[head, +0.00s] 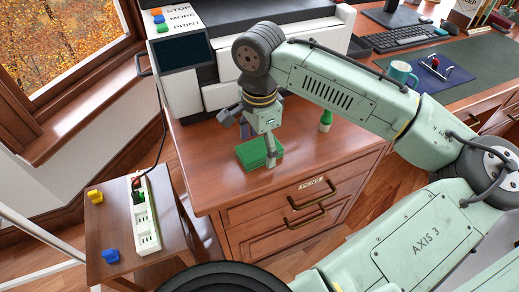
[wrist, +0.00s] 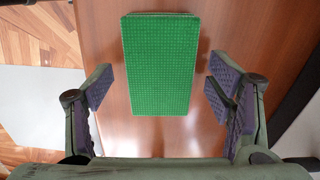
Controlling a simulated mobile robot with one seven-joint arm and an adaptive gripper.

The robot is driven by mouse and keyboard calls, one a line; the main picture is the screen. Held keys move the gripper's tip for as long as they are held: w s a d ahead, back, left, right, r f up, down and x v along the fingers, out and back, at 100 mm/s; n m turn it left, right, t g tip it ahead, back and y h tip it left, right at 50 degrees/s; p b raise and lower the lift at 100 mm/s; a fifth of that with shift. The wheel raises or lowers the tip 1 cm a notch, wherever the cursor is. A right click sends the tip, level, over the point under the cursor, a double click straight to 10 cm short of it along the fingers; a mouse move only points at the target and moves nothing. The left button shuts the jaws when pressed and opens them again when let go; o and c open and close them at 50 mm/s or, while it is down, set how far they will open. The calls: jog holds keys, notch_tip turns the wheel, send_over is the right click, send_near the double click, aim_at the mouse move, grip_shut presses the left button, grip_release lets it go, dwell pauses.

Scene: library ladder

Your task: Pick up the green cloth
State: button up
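The green cloth (head: 252,153) lies folded as a flat rectangular pad on the wooden cabinet top, in front of the printer. In the wrist view the cloth (wrist: 160,62) fills the upper middle, its lower edge near the fingertips. My gripper (head: 258,140) points down at the cloth in the head view, and its near finger hides part of it. Nothing is held between the pads.
The printer (head: 185,75) stands behind the cloth. A small green bottle (head: 326,121) stands to its right. The cabinet top (head: 215,190) is bare in front of the cloth.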

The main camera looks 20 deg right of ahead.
aim_at(261, 150)
jog(key=c, duration=1)
jog(key=shift+c, duration=0.2)
jog(key=shift+r, duration=0.8)
jog(key=shift+s+r+b, duration=0.35)
jog(key=shift+r+b, duration=0.1)
jog(key=shift+r, duration=0.45)
jog(key=s+r+b, duration=0.1)
jog(key=s+b, duration=0.1)
jog(key=s, duration=1.3)
jog(key=shift+s+a+r, duration=0.15)
jog(key=shift+r, duration=0.15)
jog(key=o, duration=0.4)
jog(key=c, duration=0.4)
